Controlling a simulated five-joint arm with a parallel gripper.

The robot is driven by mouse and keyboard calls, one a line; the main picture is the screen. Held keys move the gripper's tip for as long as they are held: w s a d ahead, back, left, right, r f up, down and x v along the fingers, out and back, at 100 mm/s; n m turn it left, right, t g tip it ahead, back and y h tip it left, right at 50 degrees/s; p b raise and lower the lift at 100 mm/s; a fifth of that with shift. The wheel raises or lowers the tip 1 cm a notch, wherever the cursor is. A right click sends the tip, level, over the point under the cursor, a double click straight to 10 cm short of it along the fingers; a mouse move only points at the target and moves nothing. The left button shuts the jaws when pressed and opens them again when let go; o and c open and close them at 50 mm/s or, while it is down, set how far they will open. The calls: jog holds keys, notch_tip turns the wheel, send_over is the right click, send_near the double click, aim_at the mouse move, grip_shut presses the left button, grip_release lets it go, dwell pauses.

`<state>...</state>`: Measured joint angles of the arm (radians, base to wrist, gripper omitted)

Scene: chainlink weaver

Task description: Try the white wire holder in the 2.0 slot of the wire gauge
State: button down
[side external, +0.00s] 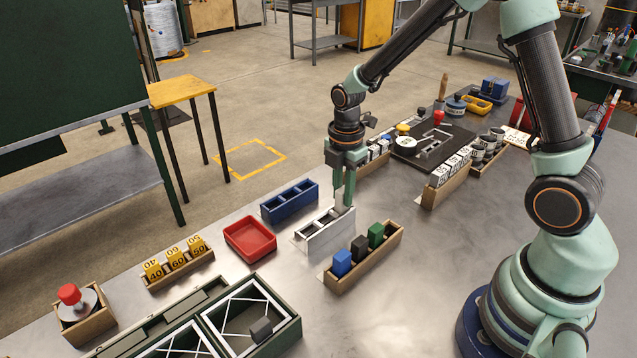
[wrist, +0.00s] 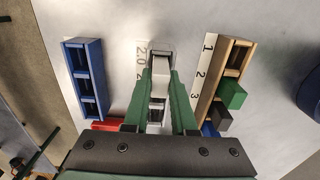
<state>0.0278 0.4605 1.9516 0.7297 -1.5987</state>
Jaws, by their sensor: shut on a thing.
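The wire gauge (side external: 326,236) is a pale grey block with a row of square openings, standing in mid-bench. In the wrist view a 2.0 label (wrist: 142,52) shows beside its far end. My gripper (side external: 344,190) points down over the gauge's far right end. It is shut on the white wire holder (wrist: 160,72), a pale block between its green fingers; the holder also shows in the side view (side external: 339,202). The holder's lower end is at the end opening beside the 2.0 label. I cannot tell how deep it sits. The fingers hide part of the gauge.
A wooden rack (side external: 370,262) with blue, black and green holders stands close on the near side. An empty blue rack (side external: 289,201) and a red tray (side external: 250,239) lie on the other side. Numbered blocks (side external: 449,178) and a black board (side external: 432,146) are farther back.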

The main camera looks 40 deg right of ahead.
jog(key=c, duration=0.6)
grip_release()
jog(key=shift+c, duration=0.2)
notch_tip(320, 180, up, 12)
jog(key=s+a+r+m+t, duration=0.1)
jog(key=s+r+m+t, duration=0.4)
jog(key=s+m, duration=0.6)
jog(key=r+m, duration=0.1)
jog(key=m, duration=0.6)
jog(key=shift+r+t, duration=0.3)
jog(key=shift+r, duration=0.1)
